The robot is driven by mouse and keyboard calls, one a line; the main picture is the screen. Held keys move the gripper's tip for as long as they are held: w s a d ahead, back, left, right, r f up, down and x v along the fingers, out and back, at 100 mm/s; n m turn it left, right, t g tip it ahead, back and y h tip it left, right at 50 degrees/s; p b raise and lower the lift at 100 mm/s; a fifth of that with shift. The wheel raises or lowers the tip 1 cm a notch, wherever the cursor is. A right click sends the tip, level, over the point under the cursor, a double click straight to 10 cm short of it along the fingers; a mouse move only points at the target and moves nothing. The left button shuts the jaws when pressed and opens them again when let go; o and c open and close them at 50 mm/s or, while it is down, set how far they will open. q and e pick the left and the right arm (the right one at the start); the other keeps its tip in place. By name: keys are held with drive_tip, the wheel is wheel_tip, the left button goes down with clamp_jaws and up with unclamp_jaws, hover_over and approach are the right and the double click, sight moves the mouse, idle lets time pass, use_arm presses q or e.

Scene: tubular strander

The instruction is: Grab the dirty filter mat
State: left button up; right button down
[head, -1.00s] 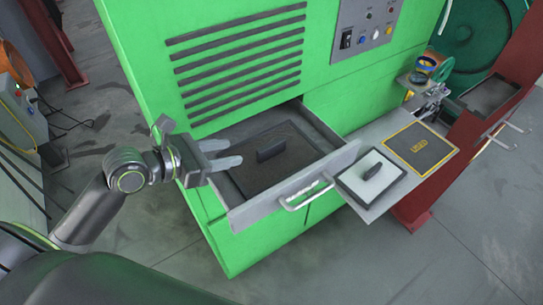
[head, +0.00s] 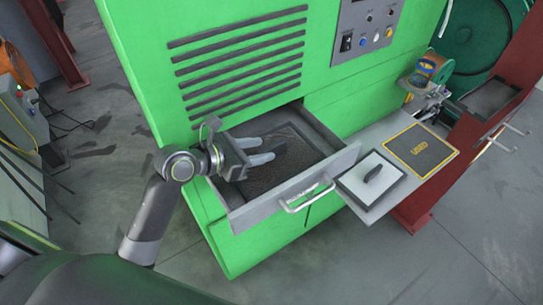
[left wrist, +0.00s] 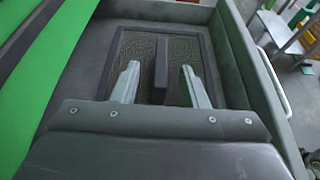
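The dirty filter mat (head: 291,170) lies in the open drawer (head: 330,168) of the green cabinet. It is dark brown with a black frame and an upright black grip tab in its middle. My left gripper (head: 268,150) is over the drawer, its fingers pointing at the tab. In the left wrist view the tab (left wrist: 161,75) stands between the two spread fingers (left wrist: 158,85), with gaps on both sides. The mat (left wrist: 140,52) lies beyond and below them. In the head view the fingers partly hide the tab. My right gripper is not in view.
The drawer handle (head: 307,194) juts out in front. To the right, a shelf (head: 367,212) holds a light mat with a black grip (head: 370,180) and a black pad with a yellow border (head: 420,150). A red post (head: 480,120) stands beyond.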

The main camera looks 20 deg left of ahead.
sight(264, 150)
use_arm(q)
drive_tip(key=x, duration=0.4)
drive_tip(key=shift+d+f+p, duration=0.1)
drive_tip(key=shift+f+p, duration=0.05)
drive_tip(key=shift+p, duration=0.15)
clamp_jaws()
